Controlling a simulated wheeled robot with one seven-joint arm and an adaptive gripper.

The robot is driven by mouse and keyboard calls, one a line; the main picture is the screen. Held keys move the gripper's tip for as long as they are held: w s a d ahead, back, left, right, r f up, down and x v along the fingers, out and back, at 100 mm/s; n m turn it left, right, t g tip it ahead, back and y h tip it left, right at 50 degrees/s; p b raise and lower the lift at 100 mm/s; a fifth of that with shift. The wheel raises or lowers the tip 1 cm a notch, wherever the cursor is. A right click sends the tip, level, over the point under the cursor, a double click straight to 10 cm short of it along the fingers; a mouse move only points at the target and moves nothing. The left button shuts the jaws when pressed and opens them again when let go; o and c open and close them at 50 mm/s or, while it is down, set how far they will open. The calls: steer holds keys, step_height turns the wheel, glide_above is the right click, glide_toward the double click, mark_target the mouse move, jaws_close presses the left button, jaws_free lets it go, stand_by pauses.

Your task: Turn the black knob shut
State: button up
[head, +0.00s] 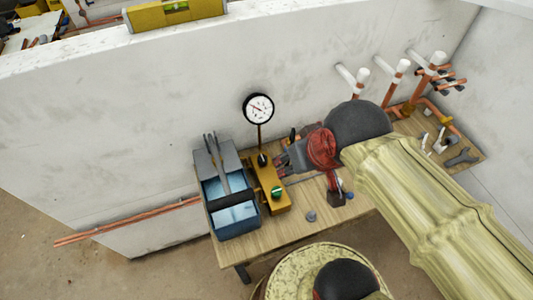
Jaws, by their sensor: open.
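A yellow-brown test unit (267,183) stands on the wooden bench, with a round white dial gauge (258,108) on a stem at its back. A small black knob (263,159) sits at the foot of that stem. A green knob (276,193) is nearer the front of the unit. My gripper (281,163) comes in from the right, just beside the black knob. Its jaws are open, but the fingertips are small and partly hidden. I cannot tell whether they touch the knob.
A blue-grey toolbox (233,222) stands close to the left of the unit. Copper pipes with white tops (400,72) rise behind at the right. A wrench (462,157) lies on the bench's right end. A white wall (120,130) runs behind.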

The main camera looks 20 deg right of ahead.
steer(key=shift+f, duration=1.3)
steer(key=n+g+y+b, duration=0.2)
steer(key=n+y+b, duration=0.1)
steer(key=n+b, duration=0.55)
glide_toward(263, 158)
steer(key=f+p, duration=0.1)
steer(key=f, duration=0.1)
steer(key=shift+n, duration=0.35)
steer(key=shift+w+a+b+x, duration=0.15)
steer(key=shift+b+x, duration=0.45)
steer(key=shift+x, duration=1.35)
steer(key=shift+w+a+b+x, duration=0.15)
steer(key=shift+b+x, duration=0.45)
steer(key=shift+x, duration=1.35)
steer(key=shift+r, duration=0.25)
steer(key=shift+c, duration=0.6)
steer(key=c, duration=1)
